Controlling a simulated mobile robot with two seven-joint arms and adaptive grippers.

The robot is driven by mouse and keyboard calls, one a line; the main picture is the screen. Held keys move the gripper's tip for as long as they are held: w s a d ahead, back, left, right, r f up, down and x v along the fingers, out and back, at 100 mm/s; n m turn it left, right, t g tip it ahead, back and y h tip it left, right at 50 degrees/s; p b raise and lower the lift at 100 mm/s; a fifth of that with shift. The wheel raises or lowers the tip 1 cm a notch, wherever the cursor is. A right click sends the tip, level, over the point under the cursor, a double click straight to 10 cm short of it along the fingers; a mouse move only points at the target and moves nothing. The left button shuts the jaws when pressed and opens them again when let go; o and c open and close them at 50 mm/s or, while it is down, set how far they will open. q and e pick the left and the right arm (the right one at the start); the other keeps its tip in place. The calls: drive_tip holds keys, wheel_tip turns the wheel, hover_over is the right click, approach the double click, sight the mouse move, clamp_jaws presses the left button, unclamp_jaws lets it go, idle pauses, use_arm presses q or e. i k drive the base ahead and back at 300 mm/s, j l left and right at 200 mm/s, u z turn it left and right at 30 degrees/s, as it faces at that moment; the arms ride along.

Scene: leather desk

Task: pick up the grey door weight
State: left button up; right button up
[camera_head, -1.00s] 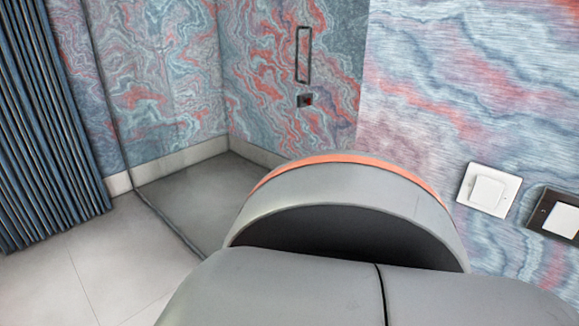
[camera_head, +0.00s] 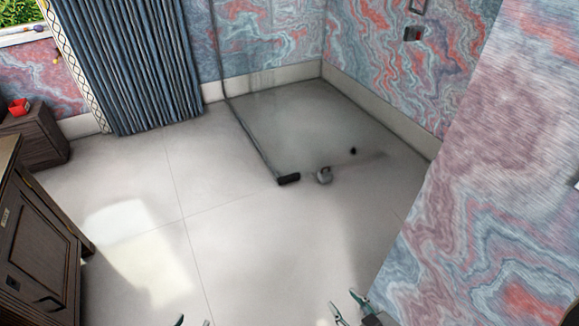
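A small rounded grey object (camera_head: 324,175), which looks like the door weight, rests on the floor near the centre of the head view. It sits just right of a black block (camera_head: 288,179). Its finer shape is blurred. My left gripper (camera_head: 193,322) shows only as two separated fingertips at the bottom edge. My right gripper (camera_head: 346,304) is at the bottom, right of centre, with its fingertips apart and nothing seen between them. Both grippers are well short of the grey object and apart from it.
A glass panel's floor edge (camera_head: 250,135) runs back from the black block. A small dark spot (camera_head: 352,150) lies on the darker floor behind. Marbled wall (camera_head: 480,170) closes in on the right. A wooden cabinet (camera_head: 40,245) stands left. The pale floor between is clear.

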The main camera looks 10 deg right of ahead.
sight(324, 175)
drive_tip(key=z, duration=0.6)
drive_tip(key=u, duration=0.5)
drive_tip(key=i+u, duration=0.1)
drive_tip(key=u, duration=0.9)
drive_tip(key=l+u, duration=0.1)
drive_tip(key=u, duration=0.4)
drive_tip(key=i+l+u, duration=0.1)
drive_tip(key=u, duration=0.4)
drive_tip(key=l+u, duration=0.15)
drive_tip(key=u, duration=0.25)
drive_tip(key=i+l+u, duration=0.1)
drive_tip(key=u, duration=0.3)
drive_tip(key=l+u, duration=0.25)
drive_tip(key=u, duration=0.15)
drive_tip(key=i+l, duration=0.1)
drive_tip(key=l, duration=0.4)
drive_tip(key=i+l, duration=0.1)
drive_tip(key=l, duration=0.4)
drive_tip(key=l+z, duration=0.3)
drive_tip(key=l, duration=0.15)
drive_tip(key=i+l+z, duration=0.15)
drive_tip(key=l+z, duration=1.35)
drive_tip(key=l, duration=0.15)
drive_tip(key=k+l+z, duration=0.1)
drive_tip(key=l+z, duration=0.25)
drive_tip(key=l, duration=0.15)
